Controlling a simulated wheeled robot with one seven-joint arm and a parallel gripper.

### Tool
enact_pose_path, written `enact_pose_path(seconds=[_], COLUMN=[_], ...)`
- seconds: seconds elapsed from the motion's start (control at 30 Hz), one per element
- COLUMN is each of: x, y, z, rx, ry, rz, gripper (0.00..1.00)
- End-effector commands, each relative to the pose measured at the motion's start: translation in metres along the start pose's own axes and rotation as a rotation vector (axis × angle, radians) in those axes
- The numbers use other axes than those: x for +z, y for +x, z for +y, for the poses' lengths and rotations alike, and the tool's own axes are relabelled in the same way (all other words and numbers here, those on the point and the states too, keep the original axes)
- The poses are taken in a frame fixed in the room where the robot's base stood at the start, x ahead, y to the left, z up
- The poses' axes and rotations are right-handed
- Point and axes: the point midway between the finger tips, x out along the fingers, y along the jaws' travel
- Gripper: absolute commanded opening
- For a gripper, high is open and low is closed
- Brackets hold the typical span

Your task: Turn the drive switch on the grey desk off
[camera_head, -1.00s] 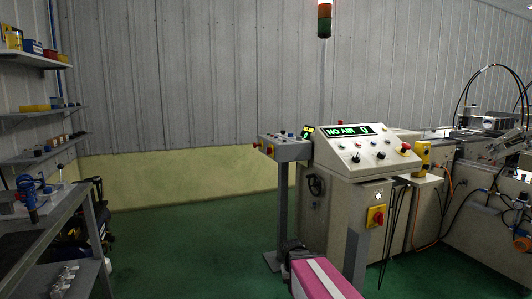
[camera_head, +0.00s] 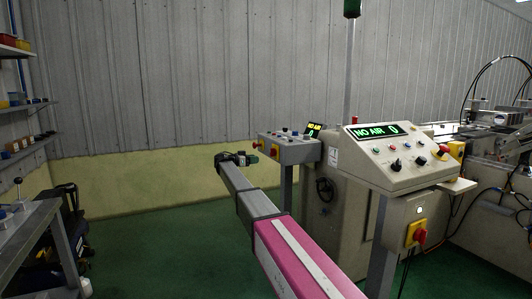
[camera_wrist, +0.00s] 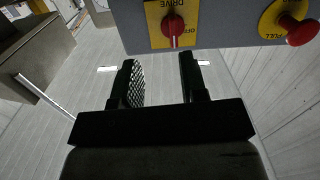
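The grey desk (camera_head: 292,152) is a small box on a post left of the cream console. In the wrist view its face (camera_wrist: 225,25) fills the top edge. The drive switch (camera_wrist: 173,27) is a red knob on a yellow plate marked DRIVE. Its white mark points down in the picture, and the OFF lettering lies to its right. My gripper (camera_wrist: 157,58) is open and empty, its fingers apart below the switch in the picture, not touching it.
A red push button (camera_wrist: 300,30) on a round yellow plate sits right of the switch. The cream console (camera_head: 400,165) with its NO AIR display stands right of the desk. A shelf and workbench (camera_head: 25,235) are at the left. The green floor between is clear.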

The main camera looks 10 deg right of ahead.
Motion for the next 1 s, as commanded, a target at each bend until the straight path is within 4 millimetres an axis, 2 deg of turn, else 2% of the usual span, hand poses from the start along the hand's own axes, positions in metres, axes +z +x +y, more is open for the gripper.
enact_pose_path(seconds=[0.03,0.1,0.23,0.7,1.0], x=[-0.01,-0.017,-0.02,-0.022,-0.023], y=[-0.004,-0.006,0.001,0.077,0.1], z=[-0.009,-0.012,-0.012,-0.011,-0.011], rx=[0.002,0.003,0.005,0.004,0.003], ry=[0.024,0.047,0.055,0.052,0.051], rz=[0.022,0.041,0.049,0.046,0.046], gripper=[0.39,0.39,0.39,0.39,0.39])
